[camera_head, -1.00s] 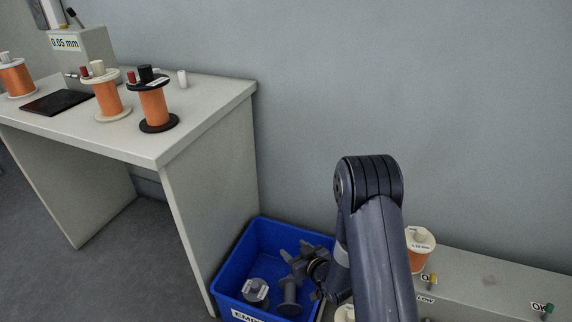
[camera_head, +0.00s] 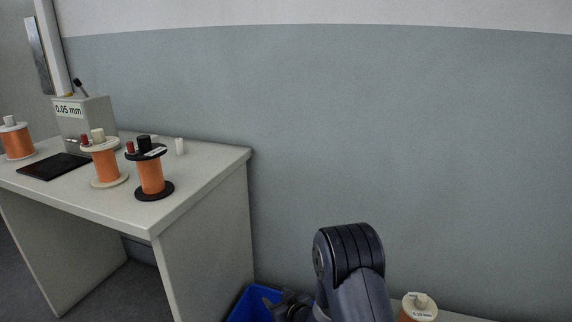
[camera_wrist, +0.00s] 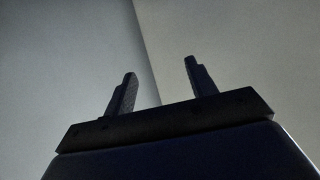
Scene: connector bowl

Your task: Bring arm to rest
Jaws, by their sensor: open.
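My gripper (camera_wrist: 160,82) shows in the wrist view with its two dark fingers apart and nothing between them. Behind the fingers are only plain grey surfaces with a vertical edge. In the head view my dark arm rises at the bottom right, in front of the grey wall. The dark end of the arm shows low beside the blue bin, and the fingers cannot be made out there.
A blue bin (camera_head: 243,305) stands at the bottom, mostly cut off. A table (camera_head: 205,190) at left holds several orange wire spools, including a black-flanged one (camera_head: 151,178), and a dark pad (camera_head: 52,166). Another spool (camera_head: 418,308) is right of my arm.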

